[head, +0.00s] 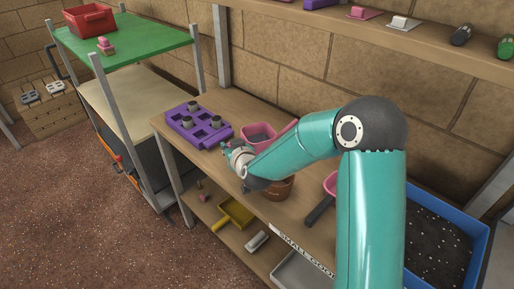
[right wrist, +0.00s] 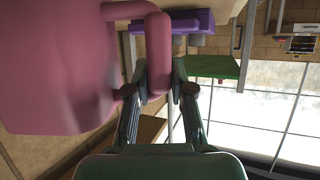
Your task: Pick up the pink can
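The pink can (head: 284,131) stands on the wooden bench in the head view, partly hidden behind my right arm. In the right wrist view its pink body (right wrist: 55,70) fills the left side, and its looped handle (right wrist: 157,55) reaches between my fingers. My right gripper (right wrist: 158,90) is open, with a finger on either side of the handle's bar. A gap shows between the bar and the right finger; contact on the left side is unclear. In the head view the right gripper (head: 228,153) is beside the can. My left gripper is in neither view.
A purple tray (head: 188,133) with several grey plugs sits left of the can. A brown pot (head: 280,190) and a pink scoop (head: 329,184) are close under my right arm. A blue bin (head: 480,222) of soil is at the right. A green-topped shelf (head: 135,42) stands left.

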